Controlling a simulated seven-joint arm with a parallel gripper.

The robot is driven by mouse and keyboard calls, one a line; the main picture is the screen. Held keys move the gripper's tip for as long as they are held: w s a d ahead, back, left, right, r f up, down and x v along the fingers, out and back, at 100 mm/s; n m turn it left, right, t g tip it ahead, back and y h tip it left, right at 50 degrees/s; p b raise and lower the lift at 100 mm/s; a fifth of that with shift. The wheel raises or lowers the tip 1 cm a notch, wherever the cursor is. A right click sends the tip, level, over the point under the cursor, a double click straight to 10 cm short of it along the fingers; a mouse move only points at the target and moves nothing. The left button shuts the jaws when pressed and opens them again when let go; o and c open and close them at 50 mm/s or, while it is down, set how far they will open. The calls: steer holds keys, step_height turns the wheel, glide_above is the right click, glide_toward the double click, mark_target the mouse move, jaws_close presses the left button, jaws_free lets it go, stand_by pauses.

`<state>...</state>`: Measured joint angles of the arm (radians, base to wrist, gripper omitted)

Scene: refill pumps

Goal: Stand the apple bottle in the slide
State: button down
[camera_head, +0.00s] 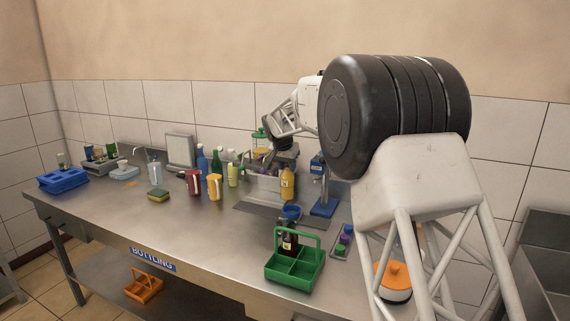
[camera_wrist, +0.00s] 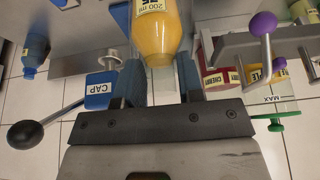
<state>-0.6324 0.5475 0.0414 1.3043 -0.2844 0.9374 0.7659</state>
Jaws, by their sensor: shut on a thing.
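The yellow bottle (camera_head: 287,184), which I take as the apple bottle, is upright at the back of the counter, between a grey filling stand and a blue capping press (camera_head: 323,193). In the wrist view the bottle (camera_wrist: 161,32) shows upside down with a 200 ml label. In the head view my gripper (camera_head: 283,153) is small and partly hidden. The press, marked CAP, (camera_wrist: 101,88) stands close beside it. I cannot tell which part is the slide, or whether the bottle's base touches anything.
A green carrier (camera_head: 294,270) holding a dark bottle (camera_head: 289,242) stands at the front edge. Red and yellow jugs (camera_head: 215,187) and several bottles stand left. The press lever's black knob (camera_wrist: 26,135) juts out.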

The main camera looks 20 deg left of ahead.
steer(key=w+a+f, duration=0.1)
steer(key=w+f, duration=0.4)
steer(key=w, duration=0.2)
steer(key=shift+f, duration=0.1)
stand_by(0.5)
steer(key=shift+f, duration=1.6)
steer(key=shift+f, duration=1.5)
stand_by(1.3)
steer(key=c, duration=0.7)
jaws_free()
steer(key=shift+f, duration=0.1)
